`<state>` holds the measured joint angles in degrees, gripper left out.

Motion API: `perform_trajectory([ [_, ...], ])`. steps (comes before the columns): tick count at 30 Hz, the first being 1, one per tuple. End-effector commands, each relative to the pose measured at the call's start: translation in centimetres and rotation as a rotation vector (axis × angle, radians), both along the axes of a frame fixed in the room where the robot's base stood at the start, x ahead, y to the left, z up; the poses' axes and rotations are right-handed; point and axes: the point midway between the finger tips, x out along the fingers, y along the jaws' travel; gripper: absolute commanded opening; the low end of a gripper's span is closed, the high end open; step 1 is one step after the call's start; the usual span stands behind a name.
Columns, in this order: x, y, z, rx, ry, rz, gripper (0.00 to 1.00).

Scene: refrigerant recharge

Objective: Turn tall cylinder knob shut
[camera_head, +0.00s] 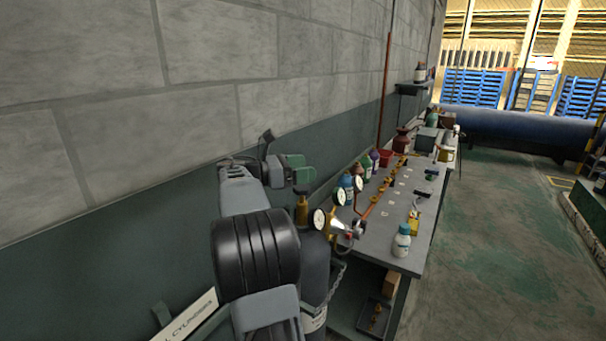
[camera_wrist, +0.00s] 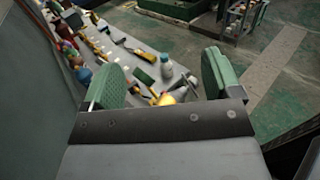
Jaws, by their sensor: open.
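The tall dark cylinder (camera_head: 318,262) stands by the wall at the near end of the workbench, partly hidden behind my arm. Its brass valve (camera_head: 302,212) rises from the top, with round white-faced gauges (camera_head: 318,220) beside it. The knob is small and hard to make out at the valve's top. My gripper (camera_head: 298,172), with green finger pads, is above the valve, apparently just clear of it. In the wrist view the two green fingers (camera_wrist: 165,84) are wide apart with nothing gripped. A yellow, brass-like part (camera_wrist: 166,99) shows beyond the palm between them.
The grey workbench (camera_head: 400,222) carries a white bottle (camera_head: 401,241), several coloured bottles and brass fittings. A chain (camera_head: 335,283) hangs beside the cylinder. The block wall (camera_head: 120,110) is close on the left. Green floor (camera_head: 510,240) is open on the right.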

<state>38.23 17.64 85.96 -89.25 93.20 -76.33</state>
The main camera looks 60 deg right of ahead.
Motion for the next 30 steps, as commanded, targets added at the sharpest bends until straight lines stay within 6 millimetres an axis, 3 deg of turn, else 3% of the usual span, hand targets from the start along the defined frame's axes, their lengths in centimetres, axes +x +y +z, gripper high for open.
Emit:
perform_trajectory([
  [6,-1.8,2.5,1.2,-0.001,-0.001,0.0,0.84],
  [12,-2.5,3.5,1.9,-0.001,-0.001,0.0,0.84],
  [26,-2.6,3.8,1.9,0.003,-0.008,0.005,0.84],
  [30,-2.0,5.3,0.5,0.031,-0.116,0.063,0.84],
])
